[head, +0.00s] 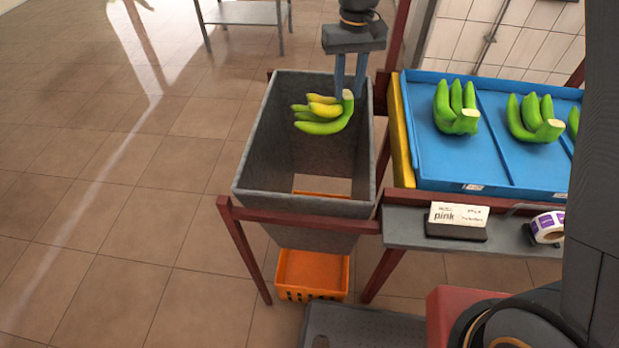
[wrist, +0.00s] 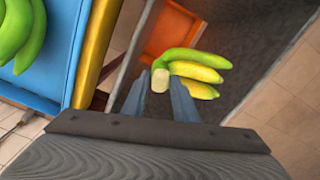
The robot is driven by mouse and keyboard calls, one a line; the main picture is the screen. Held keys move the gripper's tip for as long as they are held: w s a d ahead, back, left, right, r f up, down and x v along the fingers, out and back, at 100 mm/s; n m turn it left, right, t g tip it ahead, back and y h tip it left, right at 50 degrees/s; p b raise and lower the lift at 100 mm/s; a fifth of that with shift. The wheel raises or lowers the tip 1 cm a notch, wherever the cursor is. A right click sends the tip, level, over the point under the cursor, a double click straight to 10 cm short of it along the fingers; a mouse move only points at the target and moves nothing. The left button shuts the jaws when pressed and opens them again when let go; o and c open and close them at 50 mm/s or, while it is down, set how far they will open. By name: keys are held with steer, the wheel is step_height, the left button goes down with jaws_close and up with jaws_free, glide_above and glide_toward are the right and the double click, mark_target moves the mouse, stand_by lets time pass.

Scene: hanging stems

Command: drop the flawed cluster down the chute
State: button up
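The flawed cluster (head: 322,112) has green and yellow bananas, unlike the all-green ones. It is up in the air over the mouth of the grey chute (head: 258,150), inside its rim as seen from the head. My gripper (head: 347,92) points down above the chute, its fingers on either side of the cluster's pale cut crown. The wrist view shows the crown between the fingertips (wrist: 160,82) and the bananas (wrist: 197,71) reaching to the right. Nothing else seems to support the cluster. The fingers' exact contact is hard to see.
An orange crate (head: 312,270) sits under the chute's open bottom. A blue tray (head: 480,185) with green clusters stands to the right, beside a yellow edge (head: 401,135). A shelf in front bears a labelled box (head: 458,217) and a tape roll (head: 547,228). Floor at left is clear.

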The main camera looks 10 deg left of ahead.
steer(key=o, duration=0.3)
step_height(320, 180, up, 8)
steer(key=shift+f+b, duration=0.1)
steer(key=shift+b, duration=0.8)
steer(key=s+d+f+m, duration=0.1)
steer(key=s+d+f, duration=0.2)
steer(key=s+d, duration=0.4)
steer(key=s+d+f+m, duration=0.2)
steer(key=s+d+f, duration=0.1)
steer(key=s+d, duration=0.4)
steer(key=s+d+f+m+t, duration=0.1)
steer(key=s+d+f, duration=0.3)
steer(key=s+d, duration=0.3)
steer(key=shift+d+f, duration=0.1)
steer(key=shift+d, duration=0.4)
steer(key=shift+w, duration=0.1)
